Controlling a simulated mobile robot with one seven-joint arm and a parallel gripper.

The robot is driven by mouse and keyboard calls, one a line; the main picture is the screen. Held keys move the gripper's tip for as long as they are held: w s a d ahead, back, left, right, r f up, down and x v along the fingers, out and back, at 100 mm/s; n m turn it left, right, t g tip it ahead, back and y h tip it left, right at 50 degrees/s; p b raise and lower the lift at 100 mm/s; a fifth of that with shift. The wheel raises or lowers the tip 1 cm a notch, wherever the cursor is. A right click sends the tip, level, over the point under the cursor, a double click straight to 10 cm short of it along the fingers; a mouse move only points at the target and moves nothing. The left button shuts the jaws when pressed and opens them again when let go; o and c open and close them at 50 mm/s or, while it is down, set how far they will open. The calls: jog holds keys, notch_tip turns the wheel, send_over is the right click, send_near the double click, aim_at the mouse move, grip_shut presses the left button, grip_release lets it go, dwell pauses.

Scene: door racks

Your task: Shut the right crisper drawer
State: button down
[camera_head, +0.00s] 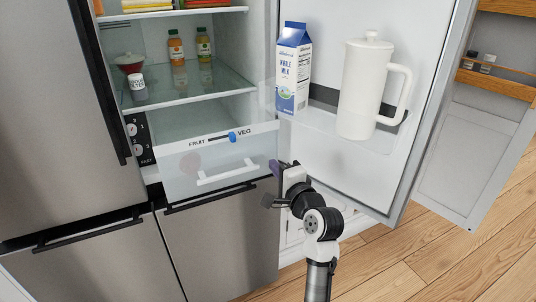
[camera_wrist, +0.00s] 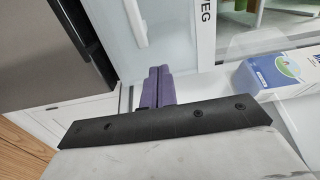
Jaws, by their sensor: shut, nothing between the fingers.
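One clear crisper drawer (camera_head: 208,163) shows low in the open fridge, with a white bar handle (camera_head: 227,173) across its front. Above the front runs a white strip (camera_head: 262,128) marked FRUIT and VEG, with a blue slider knob (camera_head: 233,137). How far the drawer stands out is hard to tell. My gripper (camera_head: 272,170) is at the drawer's right end, beside the handle. In the wrist view its purple fingers (camera_wrist: 158,86) are together and empty, just off the drawer front. The white handle (camera_wrist: 135,22) shows there too, turned upright, apart from the fingers.
The fridge door (camera_head: 330,165) stands open at the right, close beside my arm, holding a milk carton (camera_head: 293,70) and white pitcher (camera_head: 365,90). Bottles (camera_head: 176,48) stand on the shelf above. A closed steel lower drawer (camera_head: 225,245) is below. Wooden floor (camera_head: 440,255) is clear.

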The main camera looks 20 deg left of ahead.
aim_at(262, 151)
jog(key=p+x, duration=0.1)
jog(key=x, duration=0.4)
jog(key=shift+w+a, duration=0.25)
